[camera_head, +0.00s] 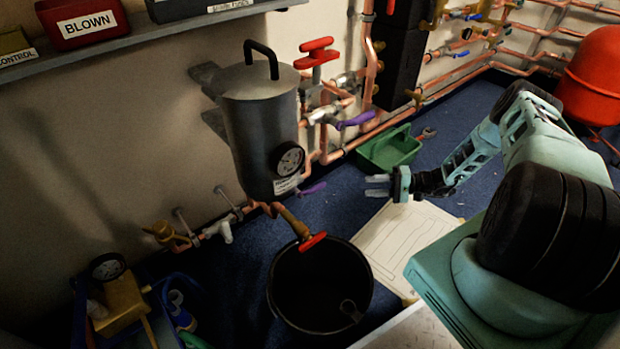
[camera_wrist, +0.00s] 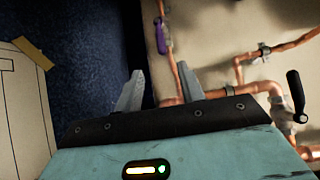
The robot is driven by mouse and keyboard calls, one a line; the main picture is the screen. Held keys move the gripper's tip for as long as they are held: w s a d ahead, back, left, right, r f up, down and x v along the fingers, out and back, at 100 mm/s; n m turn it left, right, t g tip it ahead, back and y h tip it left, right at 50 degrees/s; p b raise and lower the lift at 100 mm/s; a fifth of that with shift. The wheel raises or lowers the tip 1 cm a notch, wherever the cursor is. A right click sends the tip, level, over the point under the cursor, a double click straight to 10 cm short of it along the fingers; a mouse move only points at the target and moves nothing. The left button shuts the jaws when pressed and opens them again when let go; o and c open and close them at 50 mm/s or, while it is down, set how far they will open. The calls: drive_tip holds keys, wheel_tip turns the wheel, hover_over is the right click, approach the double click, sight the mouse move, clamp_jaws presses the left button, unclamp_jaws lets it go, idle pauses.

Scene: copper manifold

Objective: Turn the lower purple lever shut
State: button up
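The lower purple lever (camera_head: 312,189) sticks out to the right near the base of the grey cylinder (camera_head: 262,125). A second purple lever (camera_head: 355,120) sits higher, on the pipework to the right of the cylinder. My gripper (camera_head: 376,186) is to the right of the lower lever, apart from it, with its fingers pointing left. Its two fingers (camera_wrist: 160,90) are spread with nothing between them. One purple lever (camera_wrist: 162,36) shows beyond the fingertips in the wrist view, on a copper pipe; I cannot tell which one it is.
A black bucket (camera_head: 282,318) stands in front of the cylinder, below a red-handled tap (camera_head: 312,241). A green tray (camera_head: 372,160) lies on the floor behind my gripper. A black handle (camera_wrist: 296,92) is at the right in the wrist view.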

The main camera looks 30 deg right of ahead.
sight(322, 187)
drive_tip(key=shift+w+b+x, duration=0.15)
drive_tip(key=shift+b+x, duration=1.3)
drive_tip(key=shift+x, duration=2.95)
drive_tip(key=shift+w+b+x, duration=0.1)
drive_tip(key=shift+b+x, duration=1.35)
drive_tip(key=shift+x, duration=2.9)
drive_tip(key=shift+d+f, duration=0.1)
drive_tip(key=shift+d, duration=0.05)
drive_tip(key=shift+c, duration=0.3)
clamp_jaws()
